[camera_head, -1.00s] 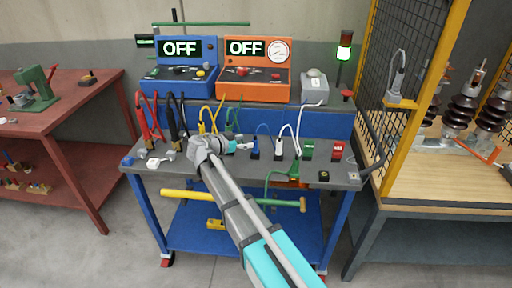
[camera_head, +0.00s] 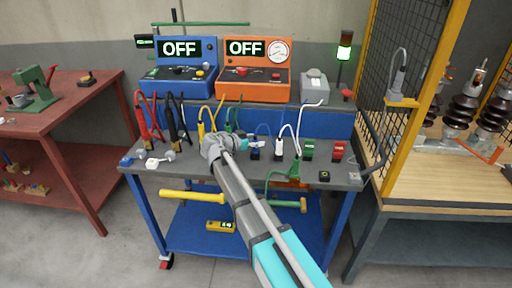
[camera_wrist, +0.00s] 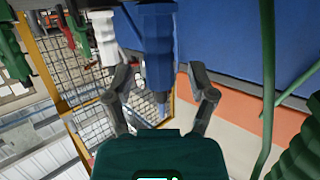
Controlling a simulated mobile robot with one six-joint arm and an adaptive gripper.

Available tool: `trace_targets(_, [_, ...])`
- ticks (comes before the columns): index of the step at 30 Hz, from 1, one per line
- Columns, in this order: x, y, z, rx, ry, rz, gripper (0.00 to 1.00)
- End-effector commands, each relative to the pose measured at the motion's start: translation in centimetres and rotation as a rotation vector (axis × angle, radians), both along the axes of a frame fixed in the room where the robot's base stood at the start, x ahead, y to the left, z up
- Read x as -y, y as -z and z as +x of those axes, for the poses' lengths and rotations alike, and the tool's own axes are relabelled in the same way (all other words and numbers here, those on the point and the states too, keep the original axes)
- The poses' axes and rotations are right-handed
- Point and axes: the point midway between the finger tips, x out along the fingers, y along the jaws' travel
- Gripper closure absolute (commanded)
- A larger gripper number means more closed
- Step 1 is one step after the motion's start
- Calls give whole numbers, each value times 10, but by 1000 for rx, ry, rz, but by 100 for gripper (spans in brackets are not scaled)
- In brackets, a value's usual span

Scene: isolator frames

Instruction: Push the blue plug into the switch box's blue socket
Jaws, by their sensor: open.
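The blue plug (camera_wrist: 158,45) hangs in the upper middle of the wrist view, its narrow end toward my gripper. My gripper (camera_wrist: 160,72) is open, with one finger on each side of the plug; I cannot tell whether either touches it. In the head view the plug (camera_head: 255,154) stands in the row on the grey bench, with a blue cable (camera_head: 263,129) arching from it. My gripper (camera_head: 250,144) is just above and left of it there. I cannot make out which box holds the blue socket.
A white plug (camera_head: 278,152) stands close to the right of the blue one. Green (camera_head: 308,150) and red (camera_head: 338,151) blocks stand further right. Yellow (camera_head: 201,127) and black (camera_head: 180,143) plugs are left. Blue (camera_head: 207,50) and orange (camera_head: 284,92) control boxes stand behind.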

Motion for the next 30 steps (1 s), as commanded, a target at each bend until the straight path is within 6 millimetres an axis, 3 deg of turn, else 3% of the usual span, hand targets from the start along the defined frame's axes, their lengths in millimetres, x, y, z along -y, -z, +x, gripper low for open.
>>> trace_targets(4, [0,0,0,0,0,0,30])
trace_targets(15, [0,0,0,0,0,0,99])
trace_targets(30, [-1,-3,0,0,-1,0,100])
